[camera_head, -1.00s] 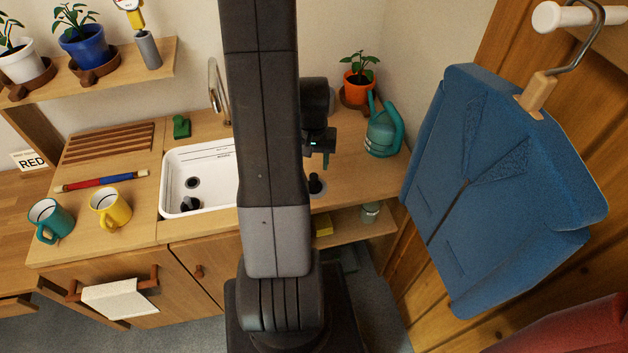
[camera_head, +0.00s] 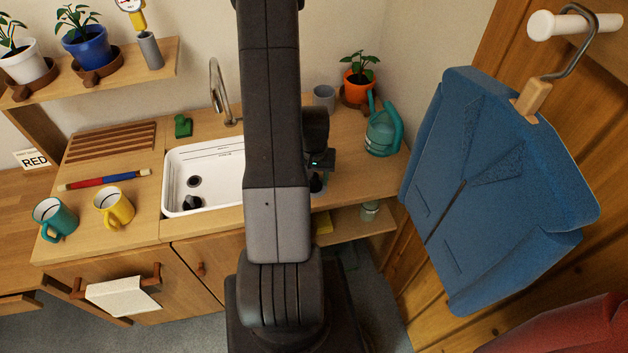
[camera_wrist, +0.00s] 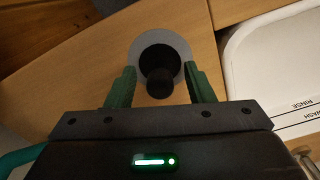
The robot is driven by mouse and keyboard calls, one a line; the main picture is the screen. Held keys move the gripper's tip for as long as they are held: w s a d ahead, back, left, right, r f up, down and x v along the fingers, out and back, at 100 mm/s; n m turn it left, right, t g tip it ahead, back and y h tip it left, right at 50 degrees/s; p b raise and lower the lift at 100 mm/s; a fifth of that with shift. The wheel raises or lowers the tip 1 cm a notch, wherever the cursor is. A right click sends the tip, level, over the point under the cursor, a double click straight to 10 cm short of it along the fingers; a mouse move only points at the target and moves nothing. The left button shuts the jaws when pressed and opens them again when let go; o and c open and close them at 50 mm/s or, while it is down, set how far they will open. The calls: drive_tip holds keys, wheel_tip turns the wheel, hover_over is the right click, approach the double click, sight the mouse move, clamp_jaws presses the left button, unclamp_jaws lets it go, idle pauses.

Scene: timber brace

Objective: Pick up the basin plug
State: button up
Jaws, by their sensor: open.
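The basin plug (camera_wrist: 158,62) is black with a rounded knob, and it sits on a round grey disc (camera_wrist: 160,36) on the wooden counter. In the head view the plug (camera_head: 316,185) is right of the basin, partly hidden by my arm. My gripper (camera_wrist: 159,70) is open, with one green finger on either side of the plug. The wrist view shows the knob between the fingers; I cannot tell whether they touch it. In the head view my gripper (camera_head: 322,164) is just above the plug.
The white basin (camera_head: 169,165) lies to the left, with a drain and a dark object (camera_head: 190,203) inside. A tap (camera_head: 218,92) stands behind it. A teal watering can (camera_head: 382,132), a grey cup (camera_head: 323,97) and a potted plant (camera_head: 358,78) stand at the back right.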

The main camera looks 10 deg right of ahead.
clamp_jaws()
idle(0.3)
